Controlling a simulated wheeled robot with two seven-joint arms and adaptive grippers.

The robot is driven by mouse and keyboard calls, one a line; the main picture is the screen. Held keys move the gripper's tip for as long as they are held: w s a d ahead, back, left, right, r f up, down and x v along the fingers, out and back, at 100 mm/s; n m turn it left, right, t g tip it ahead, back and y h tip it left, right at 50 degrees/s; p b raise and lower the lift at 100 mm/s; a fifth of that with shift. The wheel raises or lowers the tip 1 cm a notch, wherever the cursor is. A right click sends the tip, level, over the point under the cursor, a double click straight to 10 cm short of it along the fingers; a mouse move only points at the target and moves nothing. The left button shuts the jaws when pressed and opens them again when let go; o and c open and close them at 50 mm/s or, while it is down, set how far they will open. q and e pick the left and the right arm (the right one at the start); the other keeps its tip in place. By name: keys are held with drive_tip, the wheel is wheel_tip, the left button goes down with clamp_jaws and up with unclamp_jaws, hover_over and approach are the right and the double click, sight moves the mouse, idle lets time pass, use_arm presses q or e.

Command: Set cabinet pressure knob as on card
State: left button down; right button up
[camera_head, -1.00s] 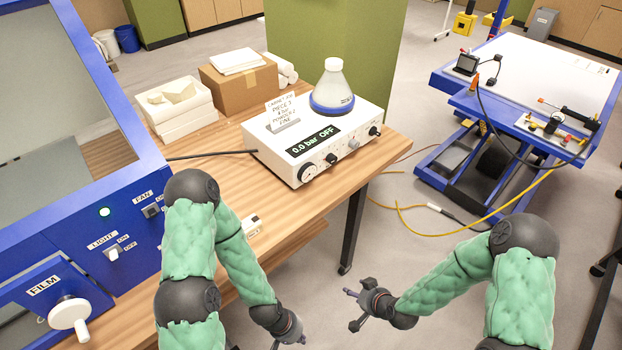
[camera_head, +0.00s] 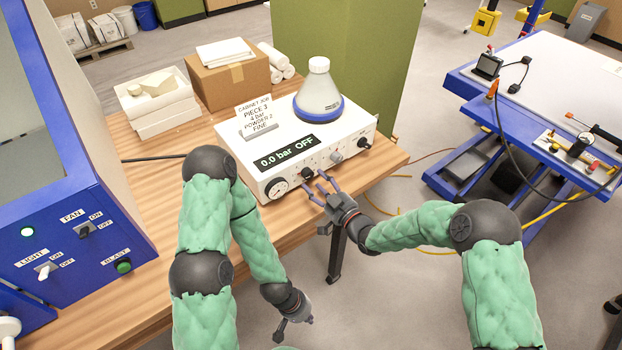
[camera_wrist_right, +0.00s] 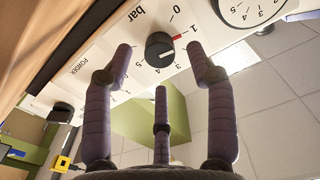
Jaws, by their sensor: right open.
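The white control unit (camera_head: 300,150) stands on the wooden bench, its display (camera_head: 283,154) reading "0.0 bar OFF". A card (camera_head: 254,116) on top reads "CABINET JOB, PIECE 3, 4 bar, POWDER 2, FINE". The black pressure knob (camera_head: 307,173) is on its front; in the right wrist view the knob (camera_wrist_right: 160,46) sits by the "bar" label, a red mark beside it near 0 and 1. My right gripper (camera_head: 318,184) is open in front of it, and its fingers (camera_wrist_right: 163,58) stand apart either side of the knob, not visibly gripping. My left gripper (camera_head: 294,328) hangs low, away from the unit; its opening is unclear.
A round gauge (camera_head: 277,188) is left of the knob; other knobs (camera_head: 363,143) are to its right. A flask (camera_head: 319,92) stands on the unit. The blue cabinet (camera_head: 75,180) is at left. A cardboard box (camera_head: 232,78) and white trays (camera_head: 157,106) are behind.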

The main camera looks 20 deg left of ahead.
sight(310, 177)
drive_tip(key=shift+x, duration=1.75)
clamp_jaws()
